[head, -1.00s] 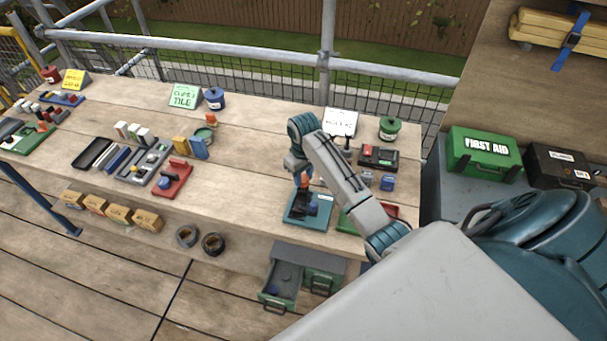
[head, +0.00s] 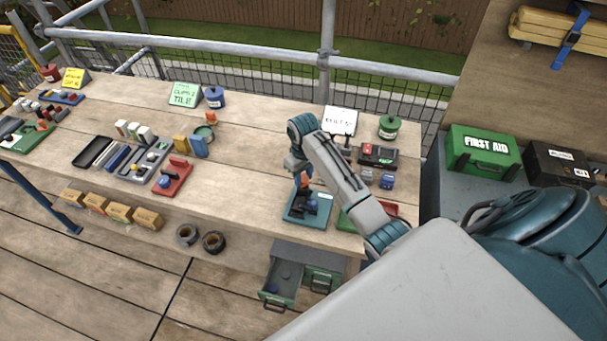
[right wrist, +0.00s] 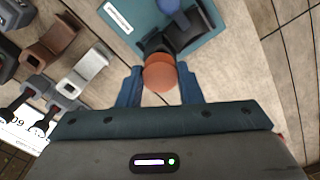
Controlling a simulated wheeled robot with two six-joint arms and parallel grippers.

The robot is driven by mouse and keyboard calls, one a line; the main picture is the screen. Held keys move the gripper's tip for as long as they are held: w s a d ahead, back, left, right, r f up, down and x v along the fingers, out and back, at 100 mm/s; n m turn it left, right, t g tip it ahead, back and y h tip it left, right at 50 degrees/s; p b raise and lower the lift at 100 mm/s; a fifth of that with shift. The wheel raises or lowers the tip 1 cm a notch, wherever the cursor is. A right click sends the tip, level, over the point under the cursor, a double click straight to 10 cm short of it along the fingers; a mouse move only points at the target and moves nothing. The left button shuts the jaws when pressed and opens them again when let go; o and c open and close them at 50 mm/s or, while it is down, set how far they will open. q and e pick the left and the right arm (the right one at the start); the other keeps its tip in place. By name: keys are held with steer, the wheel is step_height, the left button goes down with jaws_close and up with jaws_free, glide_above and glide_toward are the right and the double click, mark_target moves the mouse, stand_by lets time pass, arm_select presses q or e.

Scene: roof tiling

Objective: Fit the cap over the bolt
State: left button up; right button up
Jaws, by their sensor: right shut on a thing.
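The orange, round-ended cap (right wrist: 160,72) sits between the blue fingertips of my right gripper (right wrist: 160,84), which is shut on it. In the head view the right gripper (head: 302,181) is over the back part of a teal base plate (head: 296,217). On the plate (right wrist: 208,48) stands a black fixture (right wrist: 203,26) with a blue part (right wrist: 170,6). The cap is right at the black fixture's near end. I cannot make out a bolt; the cap may hide it, and I cannot tell whether the cap touches it. My left gripper is not in view.
A red and black box (head: 378,156) and green pot (head: 389,127) stand to the right. An open drawer (head: 281,287) is below the bench edge. The bench's middle (head: 250,165) is clear.

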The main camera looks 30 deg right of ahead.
steer(key=shift+f, duration=0.2)
stand_by(0.6)
steer(key=o, duration=1)
steer(key=shift+r, duration=0.1)
steer(key=shift+r, duration=3.45)
